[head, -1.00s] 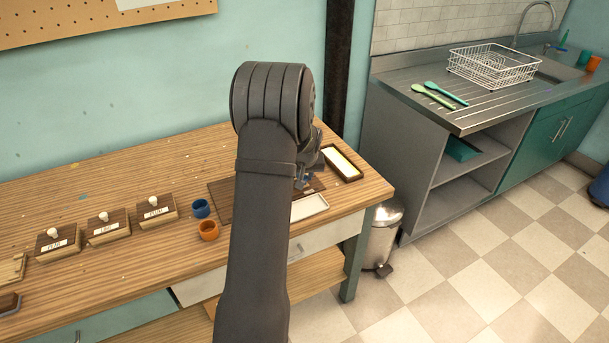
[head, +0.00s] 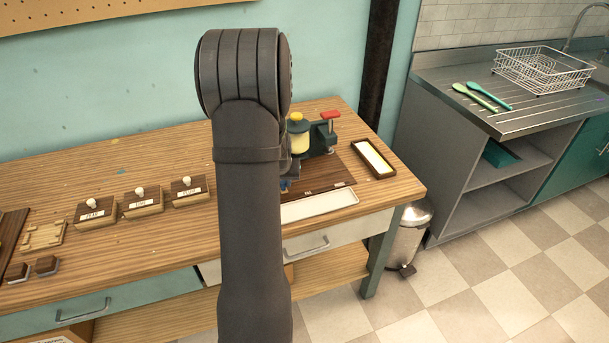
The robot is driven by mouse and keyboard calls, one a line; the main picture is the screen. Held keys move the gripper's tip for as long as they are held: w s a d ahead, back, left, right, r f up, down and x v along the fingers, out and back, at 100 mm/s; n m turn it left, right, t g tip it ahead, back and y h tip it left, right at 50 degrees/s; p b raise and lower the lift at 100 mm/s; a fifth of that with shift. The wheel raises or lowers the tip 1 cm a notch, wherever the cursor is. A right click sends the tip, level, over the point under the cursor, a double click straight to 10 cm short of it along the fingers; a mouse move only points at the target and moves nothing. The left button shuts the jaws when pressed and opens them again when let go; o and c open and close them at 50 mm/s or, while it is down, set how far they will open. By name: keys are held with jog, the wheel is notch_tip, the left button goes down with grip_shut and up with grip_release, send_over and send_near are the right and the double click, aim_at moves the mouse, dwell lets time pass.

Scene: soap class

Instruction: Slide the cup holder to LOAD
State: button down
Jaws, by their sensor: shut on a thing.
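The dispensing station (head: 318,138), with a yellow cylinder and a red-topped lever, stands at the back of a dark brown board (head: 335,175). Small white labels run along the board's front edge; I can read only one, which looks like FILL. My gripper (head: 287,180) is mostly hidden behind my own arm, low over the board's front part. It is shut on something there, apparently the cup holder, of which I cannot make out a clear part. A small blue bit shows at the fingertips. Any LOAD mark is hidden or too small to read.
A white tray (head: 318,203) lies in front of the board. A dark-rimmed tray with a pale yellow inside (head: 374,158) lies to its right. Labelled wooden blocks with white knobs (head: 143,200) stand left of my arm, which blocks the middle.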

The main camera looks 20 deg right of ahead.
jog(key=shift+a, duration=3.15)
jog(key=c, duration=1.3)
grip_release()
jog(key=shift+a, duration=0.2)
jog(key=shift+o, duration=0.5)
jog(key=shift+d, duration=0.1)
jog(key=shift+r, duration=0.25)
jog(key=v, duration=1.7)
jog(key=shift+d+f, duration=0.1)
jog(key=shift+f, duration=0.05)
